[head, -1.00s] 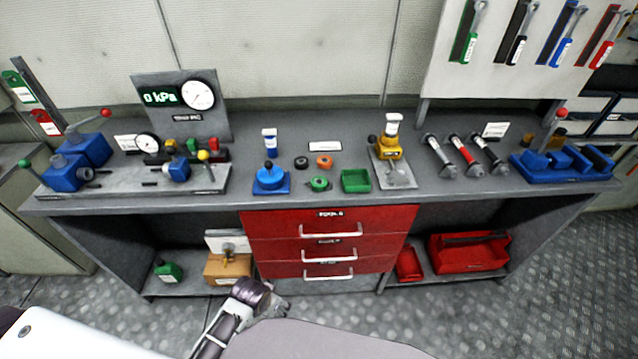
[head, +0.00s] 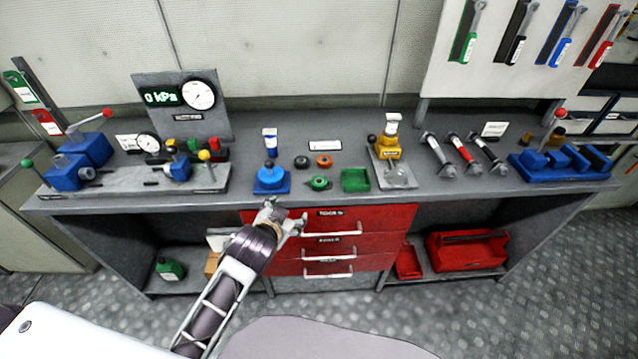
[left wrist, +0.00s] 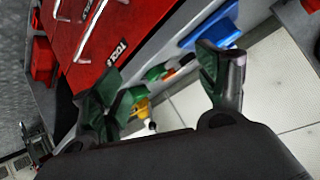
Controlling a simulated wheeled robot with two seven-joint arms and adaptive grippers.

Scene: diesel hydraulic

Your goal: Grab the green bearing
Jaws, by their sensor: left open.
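The green bearing (head: 319,183) is a small ring lying on the workbench in front of the black ring and the orange ring. In the left wrist view a small green thing (left wrist: 156,72), likely this bearing, shows between the fingers. My left gripper (head: 285,214) is open and empty. It is at the bench's front edge, in front of the upper red drawer, lower and to the left of the bearing, and apart from it. My right gripper is not in view.
A green tray (head: 355,180) stands right of the bearing, and a blue base with a knob (head: 271,179) stands left. The black ring (head: 301,162) and orange ring (head: 324,161) lie close behind. A yellow device (head: 388,148) stands farther right. The bench's front edge (head: 340,198) is near the gripper.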

